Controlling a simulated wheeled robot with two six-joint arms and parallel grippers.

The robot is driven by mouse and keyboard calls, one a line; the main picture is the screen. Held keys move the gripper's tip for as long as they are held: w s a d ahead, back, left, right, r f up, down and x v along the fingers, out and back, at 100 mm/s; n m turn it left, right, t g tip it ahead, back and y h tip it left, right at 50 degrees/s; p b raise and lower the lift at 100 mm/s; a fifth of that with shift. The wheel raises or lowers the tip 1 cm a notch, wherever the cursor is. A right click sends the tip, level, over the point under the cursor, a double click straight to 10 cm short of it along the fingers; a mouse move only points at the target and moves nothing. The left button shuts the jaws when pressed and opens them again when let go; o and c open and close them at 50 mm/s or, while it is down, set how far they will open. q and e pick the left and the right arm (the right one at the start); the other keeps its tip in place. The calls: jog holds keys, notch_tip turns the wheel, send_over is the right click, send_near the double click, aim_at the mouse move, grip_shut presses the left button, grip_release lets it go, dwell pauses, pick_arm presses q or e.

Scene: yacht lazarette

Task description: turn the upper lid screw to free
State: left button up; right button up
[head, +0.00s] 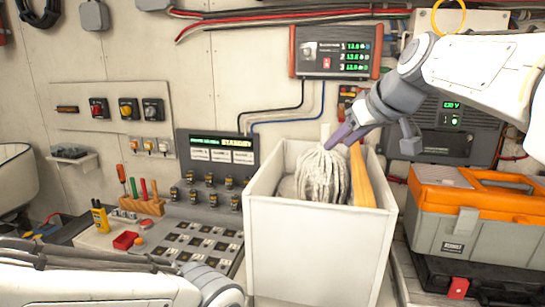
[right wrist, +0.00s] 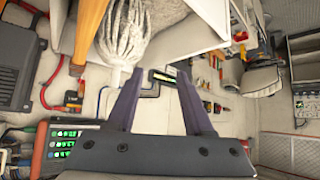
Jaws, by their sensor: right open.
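I cannot make out any lid screw in either view. My right gripper (head: 342,134) is over the back of an open white bin (head: 315,235), close to the top of a mop head (head: 322,176). In the right wrist view, the two purple fingers of my right gripper (right wrist: 160,72) are spread apart with nothing between them. The mop head (right wrist: 124,35) hangs just beyond the left finger. My left arm enters at the bottom left of the head view, and its gripper is out of frame.
A wooden handle (head: 361,177) stands in the bin beside the mop. A grey panel with a green display (head: 215,150) is left of the bin, partly hidden by it. An orange-lidded toolbox (head: 478,220) is on the right. A three-line display unit (head: 336,52) hangs above.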

jog(key=s+a+f+n+g, duration=0.1)
jog(key=s+a+f+g, duration=0.2)
jog(key=s+a+f, duration=0.45)
jog(key=s+a+f+g, duration=0.3)
jog(key=s+a+f, duration=0.2)
jog(key=s+f, duration=0.45)
jog(key=s+d+f+n+g+h, duration=0.1)
jog(key=s+d+f+g+h, duration=0.1)
jog(key=s+f, duration=1)
jog(key=s+g, duration=0.1)
jog(key=s, duration=0.2)
jog(key=shift+s+d+f+h, duration=0.15)
jog(key=shift+s+d+h, duration=0.05)
jog(key=shift+d+h, duration=0.15)
